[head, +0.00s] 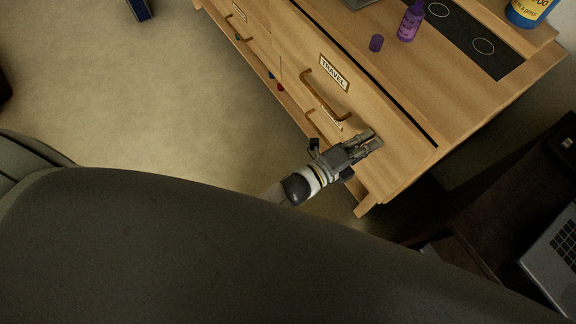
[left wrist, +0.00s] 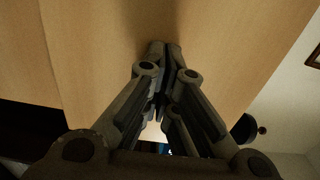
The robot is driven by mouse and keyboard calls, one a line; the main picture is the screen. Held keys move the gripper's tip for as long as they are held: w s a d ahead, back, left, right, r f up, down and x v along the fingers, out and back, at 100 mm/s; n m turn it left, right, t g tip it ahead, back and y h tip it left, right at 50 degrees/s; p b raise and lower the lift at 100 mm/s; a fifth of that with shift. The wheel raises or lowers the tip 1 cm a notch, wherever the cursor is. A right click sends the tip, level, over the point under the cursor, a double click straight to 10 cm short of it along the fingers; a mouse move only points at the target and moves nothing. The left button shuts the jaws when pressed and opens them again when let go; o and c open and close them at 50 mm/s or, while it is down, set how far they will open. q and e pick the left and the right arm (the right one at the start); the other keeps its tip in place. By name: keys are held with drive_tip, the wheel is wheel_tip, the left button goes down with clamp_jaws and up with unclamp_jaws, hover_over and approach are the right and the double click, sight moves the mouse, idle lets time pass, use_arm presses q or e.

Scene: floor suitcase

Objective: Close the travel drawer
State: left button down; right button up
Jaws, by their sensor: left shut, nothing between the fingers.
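The travel drawer (head: 372,108) is the wooden drawer front with a TRAVEL label and a curved brass handle (head: 322,97) in the head view. A thin dark gap runs along its top edge, so it appears slightly open. My left gripper (head: 374,140) is shut and empty, at the drawer front's lower right, to the right of the handle. In the left wrist view its fingertips (left wrist: 165,48) are together, close against a plain wooden surface (left wrist: 100,50). I cannot tell for sure whether they touch. My right gripper is not in view.
On the dresser top (head: 455,90) stand a purple bottle (head: 411,22), a purple cap (head: 376,43) and a blue-yellow bottle (head: 528,10). A dark desk with a laptop (head: 555,250) is at the right. A dark grey form fills the bottom. Carpet (head: 150,100) is open at left.

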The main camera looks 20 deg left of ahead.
sight(376, 136)
use_arm(q)
drive_tip(key=x, duration=0.3)
drive_tip(key=shift+w+d+b, duration=0.1)
drive_tip(key=shift+w+b, duration=0.05)
drive_tip(key=shift+b, duration=0.2)
drive_tip(key=shift+w+d, duration=0.1)
drive_tip(key=shift+r, duration=0.15)
drive_tip(key=shift+w+r, duration=0.1)
drive_tip(key=shift+r, duration=0.05)
